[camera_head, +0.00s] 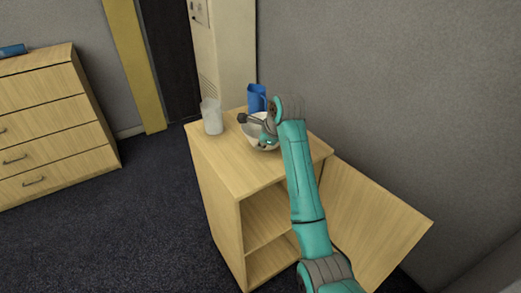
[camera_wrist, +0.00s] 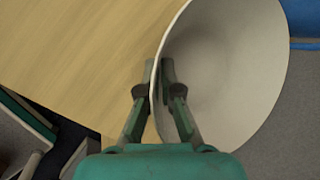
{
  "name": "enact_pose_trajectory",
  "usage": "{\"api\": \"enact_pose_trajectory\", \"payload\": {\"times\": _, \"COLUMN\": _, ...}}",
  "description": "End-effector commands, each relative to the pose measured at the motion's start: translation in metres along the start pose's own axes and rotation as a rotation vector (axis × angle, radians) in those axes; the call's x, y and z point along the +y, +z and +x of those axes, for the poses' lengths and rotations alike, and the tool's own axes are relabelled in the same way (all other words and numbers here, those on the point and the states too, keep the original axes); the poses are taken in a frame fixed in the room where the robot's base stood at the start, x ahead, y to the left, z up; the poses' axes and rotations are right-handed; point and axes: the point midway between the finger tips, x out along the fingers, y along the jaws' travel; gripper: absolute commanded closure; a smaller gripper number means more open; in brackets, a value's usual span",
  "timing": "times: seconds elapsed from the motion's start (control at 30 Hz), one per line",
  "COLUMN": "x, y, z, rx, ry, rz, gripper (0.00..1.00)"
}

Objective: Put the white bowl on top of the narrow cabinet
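The white bowl (camera_head: 252,134) is at the top of the narrow cabinet (camera_head: 225,150), near its back right, partly hidden behind my arm. I cannot tell whether it rests on the wood or hangs just above it. In the wrist view the bowl (camera_wrist: 235,70) fills the upper right, with the pale wooden top (camera_wrist: 75,45) to its left. My gripper (camera_wrist: 160,75) has one finger inside the bowl and one outside, closed together on its rim. In the head view the fingers are mostly hidden.
A white cup (camera_head: 211,117) stands on the cabinet top at the left, and a blue container (camera_head: 257,97) at the back. The cabinet door (camera_head: 370,215) hangs open at the right. A wide drawer unit (camera_head: 50,120) stands far left. The cabinet top's front is clear.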

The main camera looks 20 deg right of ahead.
Motion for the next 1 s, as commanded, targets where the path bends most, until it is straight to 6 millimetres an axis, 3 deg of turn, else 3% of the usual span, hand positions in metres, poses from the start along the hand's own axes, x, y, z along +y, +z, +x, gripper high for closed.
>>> {"api": "enact_pose_trajectory", "payload": {"times": 0.17, "x": 0.009, "y": -0.008, "z": 0.019, "rx": 0.001, "ry": 0.002, "rz": 0.001, "gripper": 1.00}}
{"api": "enact_pose_trajectory", "payload": {"times": 0.5, "x": 0.011, "y": -0.009, "z": 0.022, "rx": 0.000, "ry": 0.000, "rz": 0.000, "gripper": 1.00}}
{"api": "enact_pose_trajectory", "payload": {"times": 0.63, "x": 0.011, "y": -0.009, "z": 0.022, "rx": 0.000, "ry": 0.000, "rz": 0.000, "gripper": 0.70}}
{"api": "enact_pose_trajectory", "payload": {"times": 1.0, "x": 0.009, "y": -0.008, "z": 0.020, "rx": 0.000, "ry": 0.000, "rz": 0.000, "gripper": 0.69}}
